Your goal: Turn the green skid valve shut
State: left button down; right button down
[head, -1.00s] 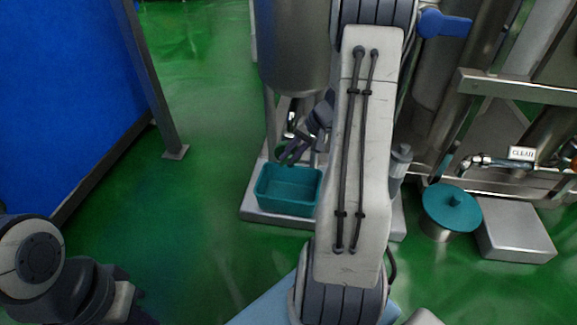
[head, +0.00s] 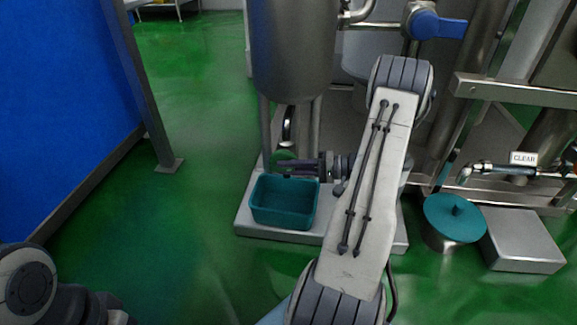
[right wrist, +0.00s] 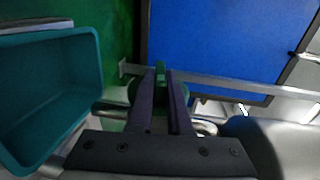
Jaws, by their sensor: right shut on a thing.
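The green skid valve (head: 281,157) shows in the head view as a small green handle under the steel tank, just behind the teal bin. My right gripper (head: 285,168) reaches it from the right, its fingers lying level and pointing left. In the right wrist view the two dark fingers of the right gripper (right wrist: 161,88) are shut on the green valve handle (right wrist: 160,72), which stands between their tips. The fingers hide part of the handle. My left gripper is not in view; only part of the left arm shows at the lower left.
The teal bin (head: 285,219) stands on the grey skid base (head: 340,235), close below the gripper. The steel tank (head: 290,50) hangs above. A teal-lidded pot (head: 454,218) and a metal box (head: 522,241) stand at the right. A blue panel (head: 60,110) bounds the left.

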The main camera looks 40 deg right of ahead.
aim_at(290, 153)
jog(key=shift+f+t+y, duration=0.1)
jog(key=shift+t+y, duration=0.3)
jog(key=shift+y, duration=0.1)
jog(key=shift+a, duration=0.1)
jog(key=c, duration=0.9)
grip_release()
jog(key=shift+o, duration=0.2)
jog(key=shift+r+p, duration=0.6)
jog(key=shift+o, duration=0.3)
jog(key=shift+t, duration=0.3)
notch_tip(290, 153, up, 4)
jog(key=p, duration=0.4)
jog(key=shift+s, duration=0.15)
jog(key=s+d+r+p, duration=0.1)
jog(key=s+r+p, duration=0.1)
jog(key=s, duration=0.1)
jog(key=s+d+r+p, duration=0.1)
jog(key=s+d+p, duration=0.1)
jog(key=s, duration=0.1)
jog(key=s+d+r+p, duration=0.2)
jog(key=s, duration=0.1)
jog(key=shift+s+r, duration=0.3)
jog(key=shift+r, duration=0.05)
jog(key=shift+c, duration=0.3)
jog(key=shift+s+d, duration=0.1)
jog(key=shift+s, duration=0.2)
